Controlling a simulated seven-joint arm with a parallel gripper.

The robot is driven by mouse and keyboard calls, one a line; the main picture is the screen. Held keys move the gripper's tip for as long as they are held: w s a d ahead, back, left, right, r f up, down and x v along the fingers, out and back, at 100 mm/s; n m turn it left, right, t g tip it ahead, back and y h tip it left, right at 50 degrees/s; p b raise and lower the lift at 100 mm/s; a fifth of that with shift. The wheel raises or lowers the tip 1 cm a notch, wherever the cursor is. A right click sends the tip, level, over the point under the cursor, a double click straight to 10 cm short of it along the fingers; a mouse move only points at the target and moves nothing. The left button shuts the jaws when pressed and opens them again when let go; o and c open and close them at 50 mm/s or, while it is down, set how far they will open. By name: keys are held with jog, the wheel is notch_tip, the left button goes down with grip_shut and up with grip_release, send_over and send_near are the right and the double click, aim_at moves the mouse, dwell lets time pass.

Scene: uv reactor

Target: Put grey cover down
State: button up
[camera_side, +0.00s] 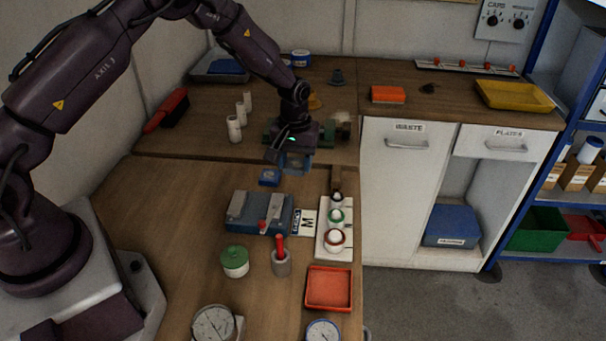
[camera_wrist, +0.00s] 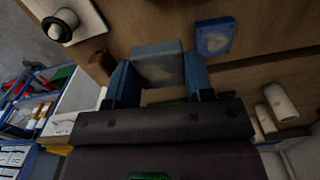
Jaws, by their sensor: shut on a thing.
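My gripper (camera_side: 292,163) is above the far part of the front worktop, near the seam between the two tops. In the wrist view its two blue fingers (camera_wrist: 157,80) are shut on a pale grey box-like cover (camera_wrist: 158,63). The cover (camera_side: 293,160) is partly hidden by the fingers in the side view and appears to be held above the table. A small blue block (camera_side: 269,177) with a pale mark lies on the wood just left of and below the gripper; it also shows in the wrist view (camera_wrist: 214,37).
A green-lidded jar (camera_side: 235,262), a red-handled tool in a cup (camera_side: 281,262) and a red tray (camera_side: 329,288) stand nearer. White cylinders (camera_side: 234,128) stand behind left.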

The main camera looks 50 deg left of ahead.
aim_at(303, 184)
jog(key=shift+w+a+f, duration=0.1)
jog(key=shift+w+f, duration=0.75)
jog(key=shift+f, duration=0.15)
jog(key=shift+w+f, duration=0.2)
jog(key=shift+f, duration=0.65)
jog(key=shift+w+f, duration=0.2)
jog(key=shift+f, duration=0.65)
jog(key=shift+f, duration=0.15)
jog(key=o, duration=1)
jog(key=shift+f, duration=0.1)
jog(key=shift+c, duration=0.2)
